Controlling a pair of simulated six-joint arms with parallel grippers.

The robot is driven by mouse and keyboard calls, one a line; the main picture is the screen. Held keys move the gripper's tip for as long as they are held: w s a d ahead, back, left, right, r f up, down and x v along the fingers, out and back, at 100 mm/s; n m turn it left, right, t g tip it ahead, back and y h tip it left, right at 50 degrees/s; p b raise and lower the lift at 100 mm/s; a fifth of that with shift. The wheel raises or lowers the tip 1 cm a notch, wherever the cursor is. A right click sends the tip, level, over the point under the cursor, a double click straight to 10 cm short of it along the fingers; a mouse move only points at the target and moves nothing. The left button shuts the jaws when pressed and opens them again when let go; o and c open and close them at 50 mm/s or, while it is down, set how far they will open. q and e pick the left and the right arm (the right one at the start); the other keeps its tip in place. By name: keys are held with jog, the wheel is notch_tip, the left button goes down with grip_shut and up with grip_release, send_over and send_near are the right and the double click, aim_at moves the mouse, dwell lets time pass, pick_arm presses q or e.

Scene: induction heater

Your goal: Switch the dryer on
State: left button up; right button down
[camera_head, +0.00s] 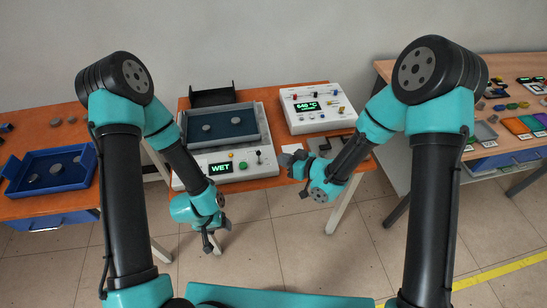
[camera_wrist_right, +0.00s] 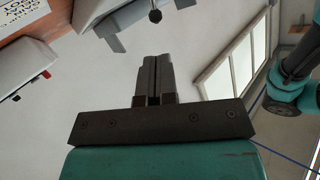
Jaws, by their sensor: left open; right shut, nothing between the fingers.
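The dryer (camera_head: 185,183) is the white unit on the orange table, with a dark display (camera_head: 220,168) reading "WET". Its front panel carries a green button, a yellow-orange button and a black-knobbed lever (camera_head: 258,154). My right gripper (camera_head: 289,160) is shut and empty, just right of the dryer's front panel. In the right wrist view its closed fingers (camera_wrist_right: 152,78) point toward a black-knobbed lever (camera_wrist_right: 155,15) at the top edge, apart from it. My left gripper (camera_head: 214,238) is open and empty, below the table's front edge.
A white heater unit (camera_head: 318,108) reading "640 °C" stands right of the dryer. A blue tray (camera_head: 50,171) with grey pieces lies on the left table. The right table (camera_head: 390,66) holds coloured items. Floor is open between the tables.

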jog(key=v, duration=0.6)
jog(key=shift+d+r, duration=0.2)
jog(key=shift+r, duration=0.2)
jog(key=shift+f, duration=0.1)
jog(key=s+d+f+m+g+h, duration=0.1)
jog(key=d+f+m+h, duration=0.2)
jog(key=d+f, duration=0.25)
jog(key=s+d+f+m+h, duration=0.2)
jog(key=d+f+h, duration=0.15)
jog(key=f, duration=0.25)
jog(key=s+d+f+m+g+h, duration=0.2)
jog(key=s+d+f+m+g, duration=0.3)
jog(key=s+d+f, duration=0.3)
jog(key=s+d+m, duration=0.1)
jog(key=s, duration=0.3)
jog(key=shift+f+h, duration=0.25)
jog(key=shift+h, duration=0.1)
jog(key=shift+d, duration=0.15)
